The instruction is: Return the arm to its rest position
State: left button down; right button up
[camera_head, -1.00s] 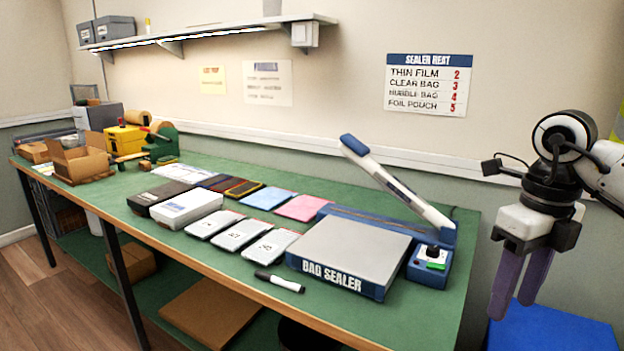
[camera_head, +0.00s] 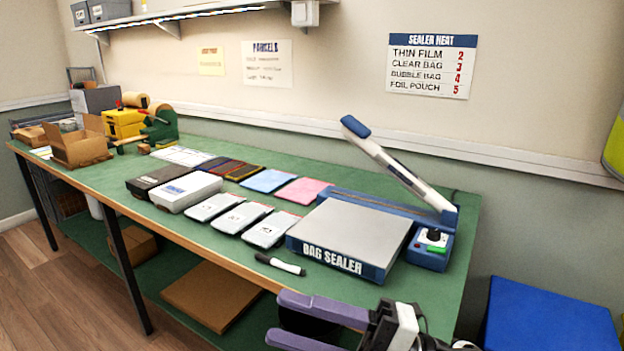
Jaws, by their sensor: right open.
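My right gripper (camera_head: 306,322) is at the bottom of the head view, low in front of the table's front edge. Its two purple fingers point left and stand apart, with nothing between them. Its wrist is cut off by the bottom of the picture. My left gripper is not in view. The green table (camera_head: 110,180) stands behind and above the right gripper, apart from it as far as I can tell.
The bag sealer (camera_head: 350,235) stands on the table's right part with its arm raised. A marker (camera_head: 280,264) lies near the front edge. A blue box (camera_head: 550,312) stands right of the table.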

jog(key=w+d+f+m+t+h, duration=0.2)
jog(key=d+f+m+t+h, duration=0.45)
jog(key=m, duration=0.45)
jog(key=w+d+f+m+t+h, duration=0.1)
jog(key=d+f+m+t+h, duration=0.3)
jog(key=f+m+t+h, duration=0.45)
jog(key=s+d+f+m+g+h, duration=0.1)
jog(key=s+d+f+m+g, duration=0.1)
jog(key=s+f, duration=0.4)
jog(key=s+d+f+m+g+h, duration=0.1)
jog(key=s+d+f+m+g, duration=0.2)
jog(key=f, duration=0.6)
jog(key=s+d+f+m+g+h, duration=0.1)
jog(key=s+d+f+m+g, duration=0.2)
jog(key=s+f+m, duration=0.3)
jog(key=s+f+g, duration=0.1)
jog(key=s+f, duration=0.1)
jog(key=s, duration=0.1)
jog(key=shift+s+g, duration=0.2)
jog(key=shift+g, duration=0.1)
